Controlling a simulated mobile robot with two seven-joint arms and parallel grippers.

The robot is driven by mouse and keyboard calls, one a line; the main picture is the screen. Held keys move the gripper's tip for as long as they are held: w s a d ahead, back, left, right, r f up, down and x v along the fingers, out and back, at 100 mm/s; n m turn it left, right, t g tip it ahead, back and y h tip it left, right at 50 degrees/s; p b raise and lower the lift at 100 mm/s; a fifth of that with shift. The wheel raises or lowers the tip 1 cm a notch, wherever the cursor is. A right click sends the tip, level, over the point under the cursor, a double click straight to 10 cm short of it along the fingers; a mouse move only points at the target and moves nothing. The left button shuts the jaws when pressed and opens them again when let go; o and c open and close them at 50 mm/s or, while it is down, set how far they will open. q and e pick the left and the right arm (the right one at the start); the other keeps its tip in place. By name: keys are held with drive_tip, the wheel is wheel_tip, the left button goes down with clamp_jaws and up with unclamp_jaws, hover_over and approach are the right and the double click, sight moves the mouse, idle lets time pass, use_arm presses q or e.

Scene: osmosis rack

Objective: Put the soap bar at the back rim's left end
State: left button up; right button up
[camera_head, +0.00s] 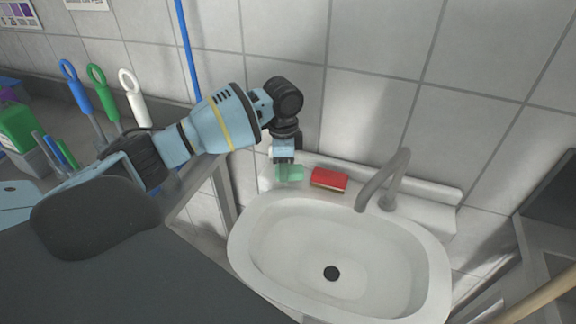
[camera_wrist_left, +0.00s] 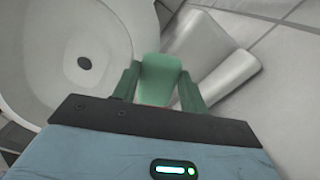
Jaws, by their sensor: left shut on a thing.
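My left gripper (camera_head: 287,168) is shut on the pale green soap bar (camera_head: 293,173), at the left end of the back rim (camera_head: 268,184) of the white sink. In the left wrist view the soap bar (camera_wrist_left: 161,76) sits between the two green fingers of the left gripper (camera_wrist_left: 158,88). The white rim and wall show beyond it. I cannot tell whether the soap touches the rim. My right gripper is not in view.
A red block with a tan lower side (camera_head: 329,180) lies on the back rim just right of the soap. The grey faucet (camera_head: 385,182) stands further right. The basin (camera_head: 300,240) is empty. Several brushes (camera_head: 98,88) stand at the left.

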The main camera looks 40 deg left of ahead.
use_arm(q)
drive_tip(key=shift+w+a+f+b, duration=0.1)
drive_tip(key=shift+w+a, duration=0.2)
drive_tip(key=shift+w, duration=0.3)
drive_tip(key=shift+w+a+f+b, duration=0.1)
drive_tip(key=shift+w+a, duration=0.25)
drive_tip(key=shift+w, duration=0.25)
drive_tip(key=shift+w+a+b, duration=0.1)
drive_tip(key=shift+w+a, duration=0.2)
drive_tip(key=shift+w, duration=0.3)
drive_tip(key=shift+w+a+f, duration=0.1)
drive_tip(key=shift+f, duration=1.65)
drive_tip(key=shift+f, duration=0.1)
drive_tip(key=o, duration=0.8)
wheel_tip(320, 180, up, 12)
drive_tip(key=shift+r+p, duration=0.1)
drive_tip(key=shift+p, duration=0.25)
